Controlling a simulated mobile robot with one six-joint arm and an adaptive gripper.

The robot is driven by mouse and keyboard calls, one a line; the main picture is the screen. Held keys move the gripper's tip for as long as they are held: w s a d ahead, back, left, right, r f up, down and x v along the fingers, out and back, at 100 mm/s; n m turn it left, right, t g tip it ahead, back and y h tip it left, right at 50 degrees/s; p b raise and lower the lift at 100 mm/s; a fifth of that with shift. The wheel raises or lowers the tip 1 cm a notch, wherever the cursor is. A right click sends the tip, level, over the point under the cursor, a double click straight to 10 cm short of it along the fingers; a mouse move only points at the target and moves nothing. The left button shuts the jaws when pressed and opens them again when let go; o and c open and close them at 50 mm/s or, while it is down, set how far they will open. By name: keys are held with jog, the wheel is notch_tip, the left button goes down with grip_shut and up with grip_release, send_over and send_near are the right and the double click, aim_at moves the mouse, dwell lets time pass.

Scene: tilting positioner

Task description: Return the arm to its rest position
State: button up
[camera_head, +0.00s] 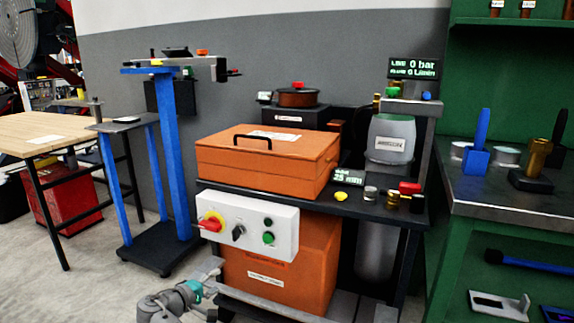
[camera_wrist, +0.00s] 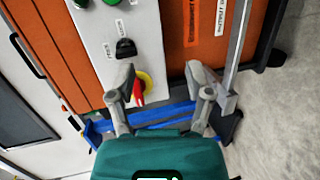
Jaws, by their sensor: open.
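My gripper (camera_wrist: 161,72) shows in the wrist view with its two grey fingers spread apart and nothing between them. Its teal body fills the bottom of that view. Beyond the fingers are the white control panel (camera_wrist: 92,25) and a red rotary handle on a yellow disc (camera_wrist: 149,82), near the left finger. The wrist view does not show any finger touching them clearly. In the head view, my grey arm with a teal part shows at the bottom edge, below and in front of the panel; the fingers are hard to make out there.
The panel (camera_head: 284,228) is on the front of a dark bench with an orange case (camera_head: 220,160). An orange cabinet (camera_head: 300,270) stands below. A blue stand (camera_head: 172,150) and a wooden table (camera_head: 40,130) are left; green shelving (camera_head: 455,60) is right. Floor left of my arm is clear.

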jog(key=s+d+f+m+g+y+p, duration=0.1)
jog(key=d+f+m+g, duration=0.15)
jog(key=d, duration=0.75)
jog(key=s+d+f+m+g+y+p, duration=0.1)
jog(key=d+f+m+g, duration=0.2)
jog(key=d, duration=0.6)
jog(key=s+d+f+m+g+y+p, duration=0.1)
jog(key=d+f+m+g, duration=0.3)
jog(key=d, duration=0.6)
jog(key=s+d+m+g+y+p, duration=0.25)
jog(key=s+d+y, duration=0.25)
jog(key=s+d, duration=0.25)
notch_tip(320, 180, up, 38)
jog(key=p, duration=3.7)
jog(key=shift+w+d+r+n+g, duration=0.25)
jog(key=shift+w+d+n+g, duration=0.05)
jog(key=shift+d+n+g, duration=0.1)
